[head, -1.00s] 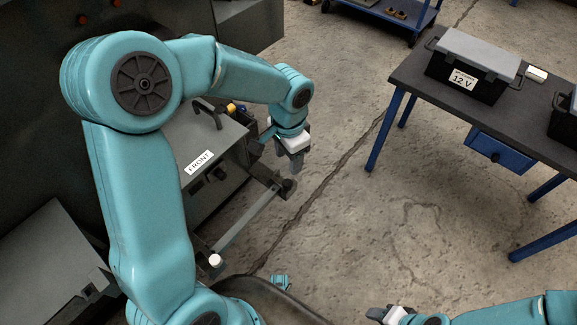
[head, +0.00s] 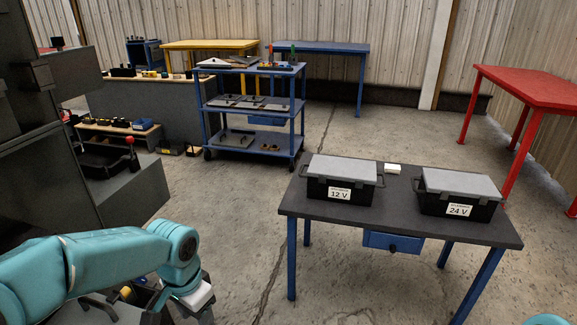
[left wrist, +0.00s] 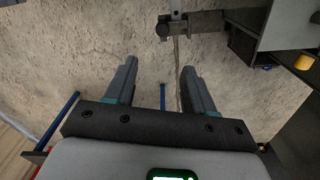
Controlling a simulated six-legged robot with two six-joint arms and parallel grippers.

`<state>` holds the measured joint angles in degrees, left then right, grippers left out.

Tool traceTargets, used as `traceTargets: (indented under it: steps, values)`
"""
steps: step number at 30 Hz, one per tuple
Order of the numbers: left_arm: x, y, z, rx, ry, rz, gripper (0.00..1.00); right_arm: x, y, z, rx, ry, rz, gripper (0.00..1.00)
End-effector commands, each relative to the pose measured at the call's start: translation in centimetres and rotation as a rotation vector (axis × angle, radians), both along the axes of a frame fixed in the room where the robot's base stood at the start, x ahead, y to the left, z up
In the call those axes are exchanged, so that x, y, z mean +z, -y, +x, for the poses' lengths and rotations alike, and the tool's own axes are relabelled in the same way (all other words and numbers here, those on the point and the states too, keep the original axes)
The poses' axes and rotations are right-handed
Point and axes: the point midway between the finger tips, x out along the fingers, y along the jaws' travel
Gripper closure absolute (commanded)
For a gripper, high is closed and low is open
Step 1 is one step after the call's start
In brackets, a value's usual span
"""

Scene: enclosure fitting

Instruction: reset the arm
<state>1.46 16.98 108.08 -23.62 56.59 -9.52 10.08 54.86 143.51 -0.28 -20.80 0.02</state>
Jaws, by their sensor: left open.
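My left arm (head: 95,258) comes in from the left in the head view and bends down at the wrist. Its gripper is low in that view and partly cut off by the bottom edge. A small teal piece of my right arm (head: 546,320) shows at the bottom right of the head view; the right gripper is out of the picture.
A dark table (head: 400,219) holds a 12 V case (head: 342,180) and a 24 V case (head: 458,192). A blue cart (head: 250,112) stands behind. A grey cabinet (head: 35,170) is left, close to my left arm. Open floor (head: 235,220) lies between cabinet and table.

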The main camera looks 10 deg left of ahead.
Motion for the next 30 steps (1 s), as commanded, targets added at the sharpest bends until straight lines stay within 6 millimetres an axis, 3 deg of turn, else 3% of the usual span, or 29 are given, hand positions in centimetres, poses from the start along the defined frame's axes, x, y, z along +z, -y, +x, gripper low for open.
traceTargets:
  steps: [2, 5, 9, 12, 18, 21, 22, 30]
  values:
    - [-2.4, 1.2, -0.2, 0.005, -0.013, -0.033, 0.46, 0.0, 0.0, 0.0, 0.0, 0.0, 0.0, 0.49]
    - [-7.9, 4.2, -0.9, 0.038, -0.027, -0.121, 0.46, 0.0, 0.0, 0.0, 0.0, 0.0, 0.0, 0.49]
    - [-16.5, 9.1, -4.3, 0.169, -0.05, -0.261, 0.46, 0.0, 0.0, 0.0, 0.0, 0.0, 0.0, 0.49]
    - [-20.5, 11.3, -7.2, 0.276, -0.06, -0.317, 0.46, 0.0, 0.0, 0.0, 0.0, 0.0, 0.0, 0.49]
    - [-25.4, 13.5, -12.9, 0.472, -0.074, -0.347, 0.46, 0.0, 0.0, 0.0, 0.0, 0.0, 0.0, 0.49]
    - [-26.8, 13.8, -15.8, 0.56, -0.078, -0.334, 0.46, 0.1, 0.0, 0.0, 0.0, 0.0, 0.0, 0.49]
    - [-24.3, 13.7, -15.0, 0.553, -0.064, -0.338, 0.46, 2.3, 0.0, 0.0, -0.001, -0.001, 0.0, 0.49]
    - [-16.7, 13.7, -14.8, 0.548, -0.06, -0.339, 0.46, 9.9, 0.0, 0.0, 0.0, 0.0, 0.0, 0.49]
